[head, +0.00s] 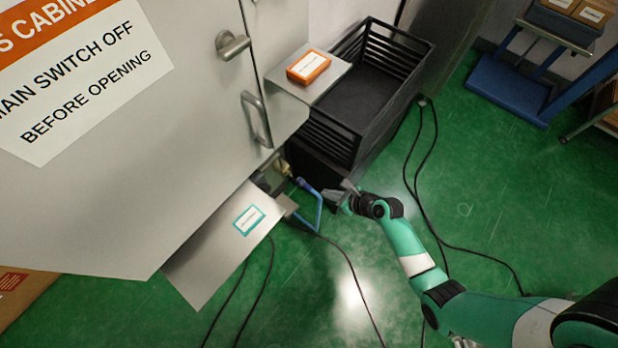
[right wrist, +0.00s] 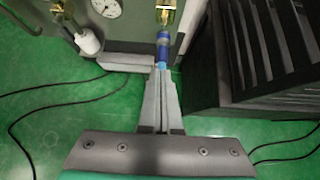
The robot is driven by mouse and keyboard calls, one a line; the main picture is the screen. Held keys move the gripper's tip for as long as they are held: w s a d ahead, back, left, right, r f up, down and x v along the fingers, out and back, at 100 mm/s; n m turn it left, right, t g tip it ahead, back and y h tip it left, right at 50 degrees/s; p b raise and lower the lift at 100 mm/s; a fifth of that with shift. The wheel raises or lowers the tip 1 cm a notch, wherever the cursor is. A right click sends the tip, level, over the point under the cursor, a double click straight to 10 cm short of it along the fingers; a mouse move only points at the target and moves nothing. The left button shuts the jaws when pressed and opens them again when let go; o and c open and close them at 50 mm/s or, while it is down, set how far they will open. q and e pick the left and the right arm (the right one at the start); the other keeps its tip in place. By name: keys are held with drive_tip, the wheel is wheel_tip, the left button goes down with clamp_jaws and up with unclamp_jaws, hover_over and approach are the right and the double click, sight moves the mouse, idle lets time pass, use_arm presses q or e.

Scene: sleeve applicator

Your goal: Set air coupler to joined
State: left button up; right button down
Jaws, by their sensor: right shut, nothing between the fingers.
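The air coupler shows as a brass fitting (head: 283,168) low on the cabinet side and a blue hose end (head: 304,185) close to it. A light blue hose (head: 319,214) hangs down from that end. In the right wrist view the blue hose end (right wrist: 163,48) lines up with the brass fitting (right wrist: 166,14); I cannot tell whether they are fully engaged. My right gripper (head: 347,188) is shut and empty, just right of the hose end in the head view. In the right wrist view its fingertips (right wrist: 161,72) point at the hose end and overlap its lower part. My left gripper is out of view.
A black slatted crate (head: 350,100) stands close behind my right gripper. A pressure gauge (right wrist: 106,7) sits left of the fitting. Black cables (head: 455,245) cross the green floor.

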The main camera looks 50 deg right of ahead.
sight(303, 184)
drive_tip(key=b+x, duration=0.7)
drive_tip(key=x, duration=0.3)
drive_tip(key=shift+w+d+r+b, duration=0.1)
drive_tip(key=shift+w+b, duration=0.1)
drive_tip(key=shift+b, duration=0.1)
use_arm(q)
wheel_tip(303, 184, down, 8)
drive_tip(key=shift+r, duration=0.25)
use_arm(e)
drive_tip(key=shift+w, duration=0.1)
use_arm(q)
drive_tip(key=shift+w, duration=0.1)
